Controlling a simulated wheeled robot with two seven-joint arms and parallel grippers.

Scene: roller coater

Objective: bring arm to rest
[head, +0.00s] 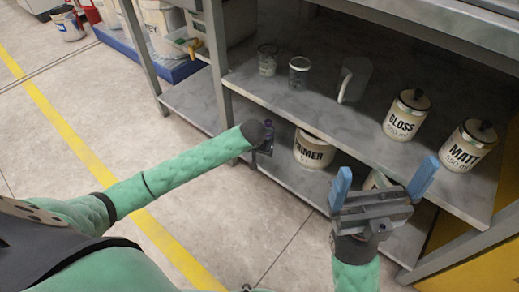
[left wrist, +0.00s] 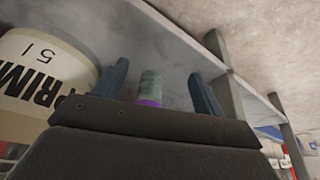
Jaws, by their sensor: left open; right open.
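My right gripper (head: 382,181) is open and empty in the head view, its two blue fingers spread in front of the shelves. My left arm reaches across to the shelf unit, and its gripper (head: 266,138) is mostly hidden behind its dark wrist in the head view. In the left wrist view the left gripper (left wrist: 158,72) is open, with its fingers apart. A small grey-green and purple thing (left wrist: 150,88) shows between these fingers; I cannot tell whether it touches them.
The shelf unit's upper board (head: 300,108) holds a GLOSS can (head: 404,121), a MATT can (head: 466,153), a pale jug (head: 353,80) and two small cups. A PRIMER can (head: 312,152) stands on the lower board near my left gripper. Open floor lies left.

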